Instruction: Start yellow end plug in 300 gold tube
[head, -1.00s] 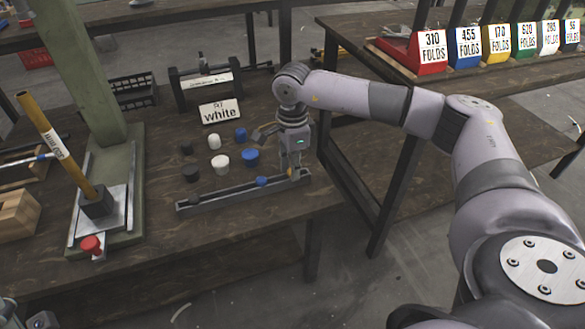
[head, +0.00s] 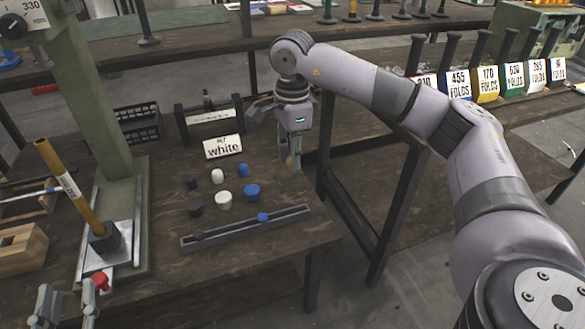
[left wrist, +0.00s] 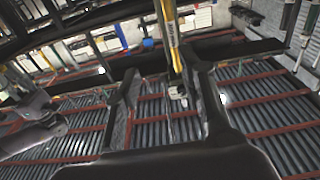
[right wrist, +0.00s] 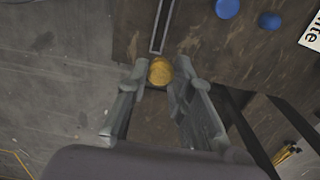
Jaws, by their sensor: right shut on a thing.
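The gold tube (head: 60,175) stands tilted in a black block (head: 104,238) on the press plate at the left; it also shows in the left wrist view (left wrist: 169,30). My right gripper (head: 293,163) is shut on the yellow end plug (right wrist: 160,70), holding it above the table beyond the right end of the grey rail. The plug sits between the fingertips in the right wrist view. My left gripper (head: 66,308) is at the lower left in front of the press, its fingers (left wrist: 168,95) apart and empty.
The grey rail (head: 228,234) holds a blue plug (head: 262,217) and a dark one. Several white, blue and black plugs stand behind it, near a "white" sign (head: 222,147). A red knob (head: 98,279) is at the press front. The green press column (head: 95,100) rises behind the tube.

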